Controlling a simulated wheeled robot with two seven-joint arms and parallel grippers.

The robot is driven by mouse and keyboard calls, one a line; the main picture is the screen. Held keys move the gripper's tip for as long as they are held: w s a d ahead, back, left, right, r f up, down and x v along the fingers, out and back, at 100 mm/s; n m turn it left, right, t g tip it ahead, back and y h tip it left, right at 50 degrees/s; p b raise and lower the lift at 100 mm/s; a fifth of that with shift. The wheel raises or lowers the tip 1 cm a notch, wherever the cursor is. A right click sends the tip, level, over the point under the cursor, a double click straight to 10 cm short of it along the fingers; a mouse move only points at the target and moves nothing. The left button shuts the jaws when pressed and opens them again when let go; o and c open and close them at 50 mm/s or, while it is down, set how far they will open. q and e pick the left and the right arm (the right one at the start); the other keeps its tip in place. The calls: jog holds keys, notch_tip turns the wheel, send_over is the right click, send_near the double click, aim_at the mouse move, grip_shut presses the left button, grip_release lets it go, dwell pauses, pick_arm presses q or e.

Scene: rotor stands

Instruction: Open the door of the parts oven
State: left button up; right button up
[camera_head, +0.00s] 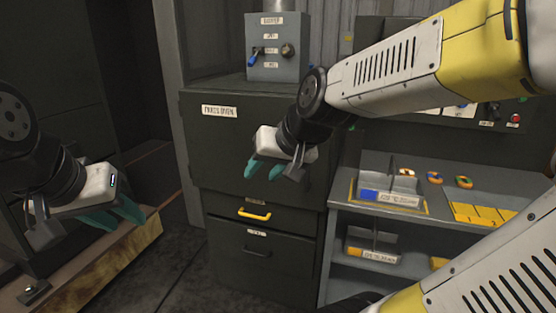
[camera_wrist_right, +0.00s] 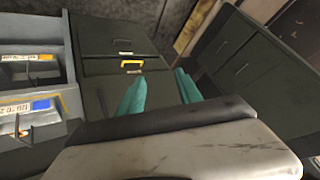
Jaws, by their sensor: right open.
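The parts oven is a dark cabinet with a white name label (camera_head: 219,111) on its upper front. Its large upper door panel (camera_head: 215,150) looks closed and flush. My right gripper (camera_head: 262,172) is open and empty in front of the right part of this panel. My left gripper (camera_head: 122,222) is at the left, away from the oven, with fingers apart and empty.
Below the door are a drawer with a yellow handle (camera_head: 254,214) and a darker-handled one (camera_head: 257,252). A grey control box (camera_head: 277,58) stands on top. Shelves with bins (camera_head: 395,197) adjoin at right. A low wooden-edged platform (camera_head: 110,262) lies at left.

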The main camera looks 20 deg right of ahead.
jog(key=w+d+f+m+t+h, duration=0.1)
jog(key=w+d+f+m, duration=0.15)
jog(key=w, duration=0.45)
jog(key=w+d+f+m+t+h, duration=0.1)
jog(key=w+f+h, duration=0.15)
jog(key=w, duration=0.45)
jog(key=w+d+f+m+t+h, duration=0.1)
jog(key=w+f+m, duration=0.15)
jog(key=w, duration=0.45)
jog(key=w+d+f+h, duration=0.2)
jog(key=w+d+h, duration=0.1)
jog(key=d, duration=0.3)
jog(key=w+d+f+m+t+h, duration=0.1)
jog(key=w+d+f+h, duration=0.2)
jog(key=d+h, duration=0.2)
jog(key=w+d+f+m+t+h, duration=0.1)
jog(key=w+d+f+h, duration=0.2)
jog(key=d, duration=0.4)
jog(key=shift+w+d+f+h, duration=0.15)
jog(key=shift+w+h, duration=0.1)
jog(key=shift+h, duration=0.2)
grip_shut()
